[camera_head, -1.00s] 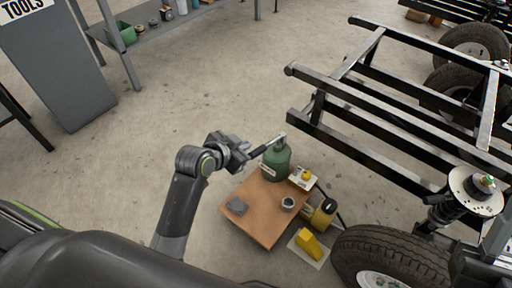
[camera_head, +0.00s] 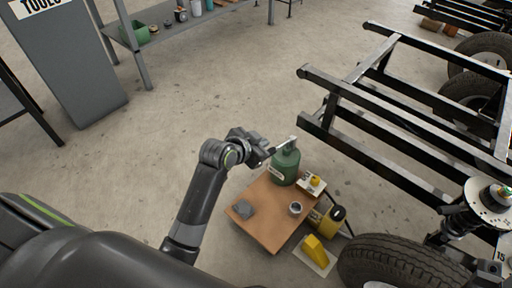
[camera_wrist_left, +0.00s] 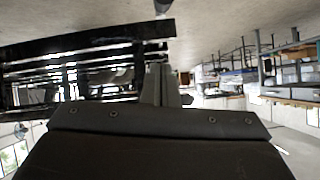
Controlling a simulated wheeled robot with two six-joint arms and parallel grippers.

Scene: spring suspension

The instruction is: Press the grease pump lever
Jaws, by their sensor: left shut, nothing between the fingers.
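The green grease pump (camera_head: 285,168) stands upright at the back of a small brown table. Its lever (camera_head: 285,144) slopes from the pump's top down to the left, toward my gripper. My left gripper (camera_head: 266,154) is shut and empty, close to the lever's outer end on the left. I cannot tell whether it touches the lever. In the left wrist view the shut fingers (camera_wrist_left: 160,85) point up the picture. A dark rod end shows at the top edge there; I cannot tell what it belongs to. My right gripper is not in view.
The brown table (camera_head: 262,228) also holds a grey lump (camera_head: 245,210), a small cup (camera_head: 295,208) and a white tray. A yellow container (camera_head: 326,218) and a yellow wedge (camera_head: 314,248) are beside it. The black vehicle frame (camera_head: 400,120) and a tyre (camera_head: 395,262) are at right.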

